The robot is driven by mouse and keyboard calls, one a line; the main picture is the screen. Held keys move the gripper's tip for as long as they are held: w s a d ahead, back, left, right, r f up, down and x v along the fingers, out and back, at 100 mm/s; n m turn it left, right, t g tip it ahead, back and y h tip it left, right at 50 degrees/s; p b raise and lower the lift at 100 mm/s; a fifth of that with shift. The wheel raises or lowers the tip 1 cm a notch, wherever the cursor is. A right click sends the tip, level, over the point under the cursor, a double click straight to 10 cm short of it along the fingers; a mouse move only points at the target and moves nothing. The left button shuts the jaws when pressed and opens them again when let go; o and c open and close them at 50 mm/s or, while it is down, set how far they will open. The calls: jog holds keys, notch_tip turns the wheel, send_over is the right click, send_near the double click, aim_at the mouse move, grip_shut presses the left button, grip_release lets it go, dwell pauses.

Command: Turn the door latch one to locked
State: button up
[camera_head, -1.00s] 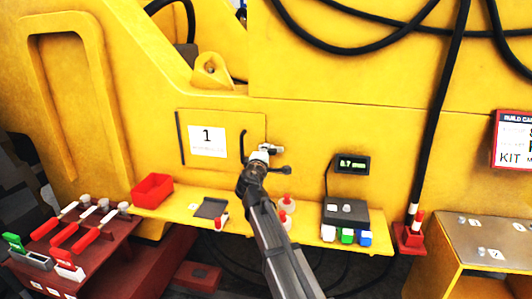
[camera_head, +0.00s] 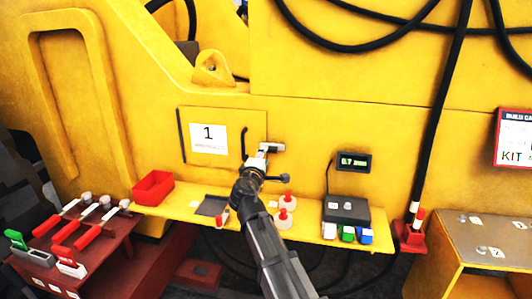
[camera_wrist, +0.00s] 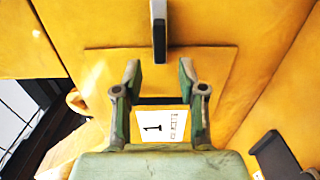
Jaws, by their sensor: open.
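The grey door latch (camera_head: 272,147) lies about level across the door's right edge. In the wrist view the latch (camera_wrist: 159,32) is a dark bar with a pale face, ahead of and between the fingertips. My gripper (camera_head: 261,160) is at the latch's left end in the head view. In the wrist view my gripper (camera_wrist: 160,72) is open with nothing between its fingers. I cannot tell whether it touches the latch.
A small display (camera_head: 353,162) is to the right of the latch. The panel between them is clear.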

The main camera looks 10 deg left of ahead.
jog(key=s, duration=0.5)
jog(key=shift+s+a, duration=0.3)
jog(key=shift+s, duration=0.1)
